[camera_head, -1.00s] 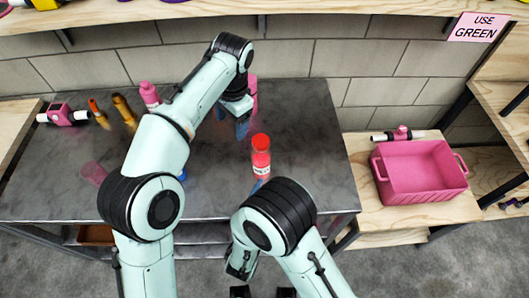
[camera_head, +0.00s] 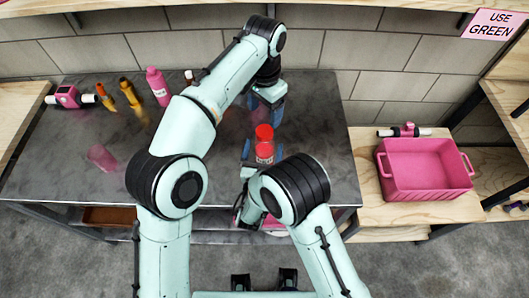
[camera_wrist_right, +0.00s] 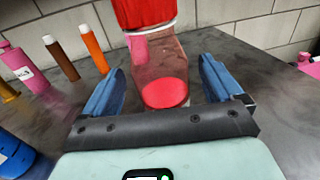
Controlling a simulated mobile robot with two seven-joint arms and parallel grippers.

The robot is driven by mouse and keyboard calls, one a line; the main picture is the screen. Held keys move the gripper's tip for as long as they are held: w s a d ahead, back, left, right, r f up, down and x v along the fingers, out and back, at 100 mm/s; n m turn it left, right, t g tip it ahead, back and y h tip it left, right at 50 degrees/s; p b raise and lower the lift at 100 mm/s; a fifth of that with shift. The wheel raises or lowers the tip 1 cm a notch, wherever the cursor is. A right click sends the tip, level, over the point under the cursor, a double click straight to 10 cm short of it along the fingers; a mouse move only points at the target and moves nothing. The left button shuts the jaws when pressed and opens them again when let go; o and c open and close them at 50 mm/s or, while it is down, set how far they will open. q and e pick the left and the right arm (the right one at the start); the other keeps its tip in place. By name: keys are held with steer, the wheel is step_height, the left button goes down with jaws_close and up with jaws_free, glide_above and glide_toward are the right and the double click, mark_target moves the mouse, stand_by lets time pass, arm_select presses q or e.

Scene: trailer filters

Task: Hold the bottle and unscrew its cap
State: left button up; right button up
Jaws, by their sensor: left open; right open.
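The bottle (camera_head: 264,158) stands upright on the dark table, with a red cap (camera_head: 264,132). In the right wrist view the bottle (camera_wrist_right: 158,65) is clear with red contents low inside, and part of its red cap (camera_wrist_right: 145,10) shows at the top edge. My right gripper (camera_head: 262,154) is open around the bottle's lower part; in its wrist view the blue fingers (camera_wrist_right: 160,86) stand on either side, with gaps. My left gripper (camera_head: 266,104) is open, just behind the bottle and apart from it in the head view, fingers pointing toward it.
A pink bottle (camera_head: 158,87), orange and brown bottles (camera_head: 129,93) and a pink fitting (camera_head: 68,96) stand at the table's back left. A clear pink cup (camera_head: 101,157) is farther forward. A pink crate (camera_head: 470,178) sits on the wooden shelf at right. The table's right part is clear.

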mark_target(265, 131)
steer(key=shift+w+d, duration=0.15)
steer(key=shift+w, duration=0.6)
jaws_close()
arm_select(q)
steer(key=m, duration=0.5)
steer(key=shift+f, duration=0.15)
steer(key=m, duration=0.6)
steer(key=shift+d, duration=0.1)
steer(key=m, duration=1.1)
steer(key=shift+f, duration=3.85)
